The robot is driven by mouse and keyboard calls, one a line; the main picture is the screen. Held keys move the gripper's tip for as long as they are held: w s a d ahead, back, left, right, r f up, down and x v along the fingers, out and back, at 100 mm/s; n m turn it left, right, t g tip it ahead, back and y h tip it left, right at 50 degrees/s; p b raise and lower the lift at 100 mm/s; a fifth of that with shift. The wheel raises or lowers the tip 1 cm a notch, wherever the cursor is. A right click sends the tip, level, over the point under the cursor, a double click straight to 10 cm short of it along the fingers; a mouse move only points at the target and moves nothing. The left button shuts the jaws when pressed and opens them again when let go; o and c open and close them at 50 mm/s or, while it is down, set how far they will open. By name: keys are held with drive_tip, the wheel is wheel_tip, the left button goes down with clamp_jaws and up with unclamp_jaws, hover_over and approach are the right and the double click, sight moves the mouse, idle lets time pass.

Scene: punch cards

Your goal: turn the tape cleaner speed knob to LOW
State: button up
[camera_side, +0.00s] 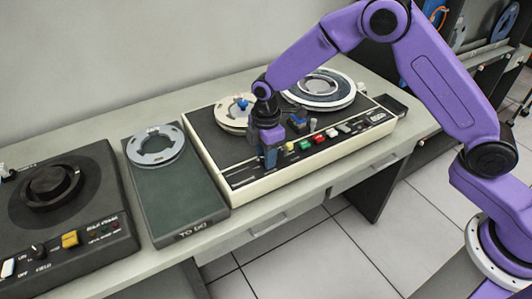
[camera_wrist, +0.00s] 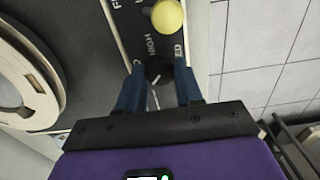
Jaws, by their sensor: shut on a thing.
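The tape cleaner (camera_side: 222,172) is the cream-edged, dark-topped machine in the middle of the side view, with two reels on top. My gripper (camera_side: 270,158) points down at the left part of its front control strip and hides the speed knob there. In the wrist view, the small dark round knob (camera_wrist: 158,70) sits between the two blue fingers of my gripper (camera_wrist: 159,82), which are shut on it. "HIGH" is printed just above the knob, with part of another word ending "ED" to its right. A thin pale line shows at the knob's lower side; its exact pointing is unclear.
A yellow round button (camera_wrist: 167,15) is close beyond the knob. Green (camera_side: 305,145) and red (camera_side: 319,139) buttons follow along the strip. A dark "TO DO" tray (camera_side: 185,205) with a reel and another dark machine (camera_side: 105,215) stand left. The table's front edge is close.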

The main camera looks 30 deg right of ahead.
drive_tip(key=shift+a+r, duration=0.1)
idle(0.4)
drive_tip(key=o, duration=1)
drive_tip(key=shift+o, duration=0.2)
wheel_tip(320, 180, up, 17)
drive_tip(key=shift+r, duration=0.2)
drive_tip(key=shift+s, duration=0.1)
drive_tip(key=s+d+m, duration=0.1)
drive_tip(key=s+d, duration=0.5)
drive_tip(key=s, duration=0.5)
drive_tip(key=s+d+f+m, duration=0.1)
drive_tip(key=s+d+m, duration=0.1)
drive_tip(key=s+d, duration=0.4)
drive_tip(key=s+d+f+m, duration=0.1)
drive_tip(key=s+d, duration=0.5)
drive_tip(key=s, duration=1)
drive_tip(key=shift+d+f+m, duration=0.2)
drive_tip(key=shift+f+m, duration=0.05)
drive_tip(key=shift+m, duration=0.35)
